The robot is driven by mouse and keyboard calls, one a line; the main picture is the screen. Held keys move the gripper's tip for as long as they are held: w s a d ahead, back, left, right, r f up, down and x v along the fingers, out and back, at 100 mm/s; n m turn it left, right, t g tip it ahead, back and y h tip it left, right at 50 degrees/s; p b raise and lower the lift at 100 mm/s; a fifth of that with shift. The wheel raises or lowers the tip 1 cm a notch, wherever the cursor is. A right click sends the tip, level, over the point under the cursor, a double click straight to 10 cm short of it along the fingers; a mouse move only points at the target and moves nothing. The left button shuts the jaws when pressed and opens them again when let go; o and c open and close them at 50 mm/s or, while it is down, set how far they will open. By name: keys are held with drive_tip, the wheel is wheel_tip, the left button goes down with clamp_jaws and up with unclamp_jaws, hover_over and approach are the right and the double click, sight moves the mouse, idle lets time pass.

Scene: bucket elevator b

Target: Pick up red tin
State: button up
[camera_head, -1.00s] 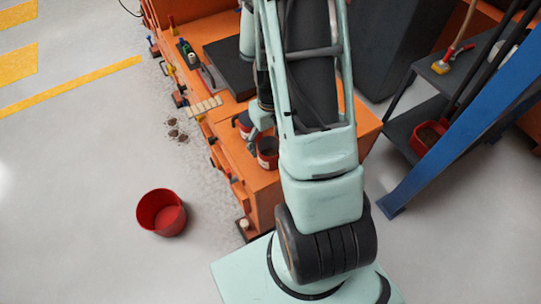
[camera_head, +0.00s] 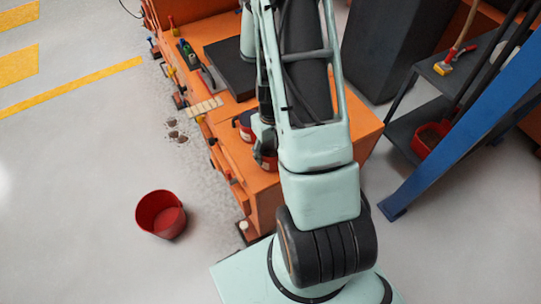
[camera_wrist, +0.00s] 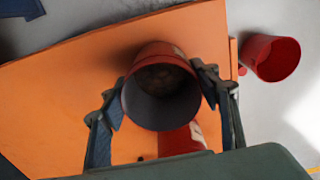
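A red tin (camera_wrist: 160,58) with an open dark top stands on the orange bench top in the wrist view. My gripper (camera_wrist: 163,92) is around it, with one finger on each side, close to its walls. The fingers are spread wide; I cannot tell whether the pads touch the tin. A second red tin (camera_wrist: 180,139) with a pale label stands beside it, partly hidden. In the head view my gripper (camera_head: 264,142) is at the bench's front part and hides much of the red tin (camera_head: 269,162). The other tin (camera_head: 244,125) shows just behind.
The orange bench (camera_head: 262,188) carries tools and a dark flat block (camera_head: 232,68) farther back. A red bucket (camera_head: 161,214) stands on the floor at left. A blue post (camera_head: 455,125) and a dark shelf (camera_head: 405,135) stand at right.

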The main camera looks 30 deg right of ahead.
sight(270, 146)
drive_tip(key=c, duration=1.1)
drive_tip(key=shift+r, duration=0.1)
drive_tip(key=shift+c, duration=0.2)
drive_tip(key=shift+r, duration=0.5)
drive_tip(key=s+a+r+p, duration=0.2)
drive_tip(key=a+r+p, duration=0.1)
drive_tip(key=a+r, duration=0.9)
drive_tip(key=shift+s+a, duration=0.4)
drive_tip(key=shift+a, duration=0.5)
